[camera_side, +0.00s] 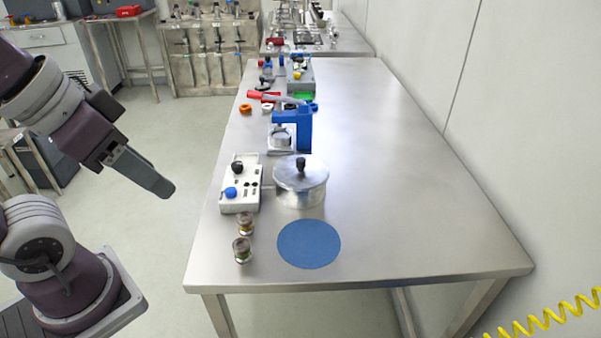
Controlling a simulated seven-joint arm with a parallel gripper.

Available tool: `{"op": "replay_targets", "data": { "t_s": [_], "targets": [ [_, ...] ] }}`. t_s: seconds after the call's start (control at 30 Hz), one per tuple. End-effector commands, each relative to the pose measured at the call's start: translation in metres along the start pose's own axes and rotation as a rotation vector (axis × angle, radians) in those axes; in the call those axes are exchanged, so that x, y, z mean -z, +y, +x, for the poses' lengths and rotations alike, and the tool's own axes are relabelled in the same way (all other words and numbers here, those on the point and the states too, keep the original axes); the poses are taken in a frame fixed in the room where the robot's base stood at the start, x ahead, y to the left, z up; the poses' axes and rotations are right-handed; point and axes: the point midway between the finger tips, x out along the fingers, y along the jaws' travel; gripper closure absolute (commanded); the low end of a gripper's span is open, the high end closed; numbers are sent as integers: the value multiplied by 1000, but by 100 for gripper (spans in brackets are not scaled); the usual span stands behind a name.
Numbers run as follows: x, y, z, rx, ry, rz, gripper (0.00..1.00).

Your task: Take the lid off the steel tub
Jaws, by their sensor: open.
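The steel tub (300,193) stands upright on the metal table. Its steel lid (318,175) with a black knob (301,163) sits on top and covers it. My gripper (166,190) is at the left, off the table edge and apart from the tub. Its fingers are seen from the side and overlap, and nothing shows between them. The inside of the tub is hidden by the lid.
A round blue mat (309,244) lies empty in front of the tub. A white control box (241,188) stands left of it, two small jars (243,250) at front left. A blue press-like device (292,130) is behind. The table's right side is clear.

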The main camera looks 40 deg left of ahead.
Motion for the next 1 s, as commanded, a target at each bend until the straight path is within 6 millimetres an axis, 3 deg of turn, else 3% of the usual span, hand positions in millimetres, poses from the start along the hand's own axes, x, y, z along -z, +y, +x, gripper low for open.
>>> {"op": "replay_targets", "data": {
  "t_s": [0.07,0.17,0.27,0.4,0.5,0.6,0.7,1.0],
  "targets": [
    [24,-1,-2,0,-32,27,53],
    [80,-3,4,-5,-108,101,53],
    [142,-8,30,-19,-197,194,53],
    [214,-16,100,-55,-322,328,53],
    [243,-21,159,-85,-396,409,53],
    [254,-25,203,-112,-446,467,53],
    [257,-27,227,-126,-470,498,53],
    [233,-26,264,-132,-479,506,53]
  ]
}}
